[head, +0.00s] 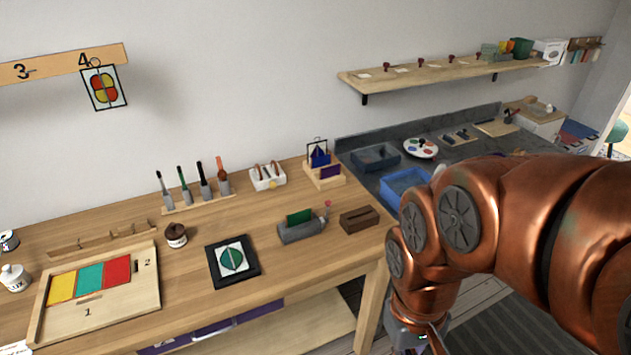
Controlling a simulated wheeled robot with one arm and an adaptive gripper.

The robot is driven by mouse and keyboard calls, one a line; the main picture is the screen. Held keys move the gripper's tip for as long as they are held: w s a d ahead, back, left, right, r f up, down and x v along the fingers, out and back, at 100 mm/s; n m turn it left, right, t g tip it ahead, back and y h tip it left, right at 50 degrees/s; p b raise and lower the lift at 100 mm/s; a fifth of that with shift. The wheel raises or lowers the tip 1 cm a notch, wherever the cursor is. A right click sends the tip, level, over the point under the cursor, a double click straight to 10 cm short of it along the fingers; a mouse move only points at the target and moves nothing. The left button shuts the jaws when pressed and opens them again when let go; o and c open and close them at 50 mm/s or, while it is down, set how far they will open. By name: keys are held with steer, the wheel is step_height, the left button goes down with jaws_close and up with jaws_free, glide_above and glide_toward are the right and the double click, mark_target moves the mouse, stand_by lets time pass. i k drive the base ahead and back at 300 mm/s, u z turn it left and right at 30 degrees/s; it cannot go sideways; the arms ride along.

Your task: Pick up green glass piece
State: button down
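A green glass piece (299,216) stands upright in a grey slotted holder (301,233) on the wooden table, right of centre. Other green pieces are a teal-green panel (90,288) between yellow and red ones in a wooden tray (110,320), and a green round design (233,261) on a white tile in a black frame. I cannot tell for certain which is meant. My gripper (424,341) hangs at the bottom edge, right of the table and well apart from these pieces. Its fingertips are cut off, so its opening is hidden.
A brown slotted block (360,218) stands right of the grey holder, near the table's right edge. Upright tools (201,184) and a white caddy (267,177) stand behind. A brown jar (176,235) is left of the black frame. A grey counter (455,135) with blue bins lies beyond.

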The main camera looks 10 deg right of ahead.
mark_target(301, 217)
steer(key=u, duration=0.5)
steer(key=k, duration=0.6)
steer(key=u, duration=0.95)
steer(key=i, duration=1.6)
steer(key=z, duration=0.95)
